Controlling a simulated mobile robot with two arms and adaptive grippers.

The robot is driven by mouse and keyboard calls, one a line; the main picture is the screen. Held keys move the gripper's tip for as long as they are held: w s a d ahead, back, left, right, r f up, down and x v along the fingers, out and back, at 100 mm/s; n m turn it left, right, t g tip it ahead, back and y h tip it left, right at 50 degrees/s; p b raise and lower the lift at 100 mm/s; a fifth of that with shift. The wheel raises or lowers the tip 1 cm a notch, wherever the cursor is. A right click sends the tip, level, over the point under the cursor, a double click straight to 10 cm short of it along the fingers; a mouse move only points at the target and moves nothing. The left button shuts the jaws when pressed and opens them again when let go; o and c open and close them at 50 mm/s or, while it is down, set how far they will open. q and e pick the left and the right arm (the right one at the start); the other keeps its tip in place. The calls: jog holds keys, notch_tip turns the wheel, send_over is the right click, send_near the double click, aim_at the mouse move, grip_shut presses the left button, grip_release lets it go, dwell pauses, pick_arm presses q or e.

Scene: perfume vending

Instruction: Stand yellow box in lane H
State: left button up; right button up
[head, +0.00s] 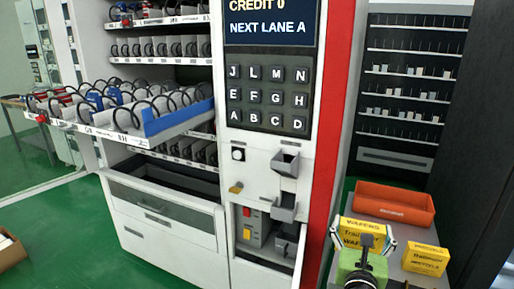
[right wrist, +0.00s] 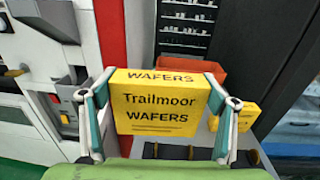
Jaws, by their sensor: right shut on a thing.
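A yellow wafers box (head: 352,226) is upright between the fingers of my right gripper (head: 364,234), at the lower right of the head view. In the right wrist view the box (right wrist: 160,103) shows its "Trailmoor WAFERS" face, with a finger pressed on each side. A second yellow box (head: 427,260) lies to the right on a grey surface. The pulled-out shelf (head: 75,127) of the vending machine is at the left, with black spiral coils. Its rightmost lane, with a blue side wall (head: 180,118), has a label ending in H (head: 123,139) and looks empty. My left gripper is out of view.
An orange bin (head: 394,204) stands behind the held box. The machine's red side panel (head: 325,150) and keypad column (head: 268,100) stand between the box and the shelf. A cardboard box (head: 10,250) is at the lower left. The green floor before the machine is clear.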

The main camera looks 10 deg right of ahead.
jog(key=s+a+f+n+t+y, duration=0.2)
jog(key=s+a+n+y, duration=0.3)
jog(key=s+a, duration=0.8)
jog(key=a+y, duration=0.1)
jog(key=y, duration=0.2)
jog(key=shift+s+a+n, duration=0.25)
jog(key=shift+a+n, duration=0.05)
jog(key=shift+a, duration=0.05)
jog(key=shift+f, duration=0.1)
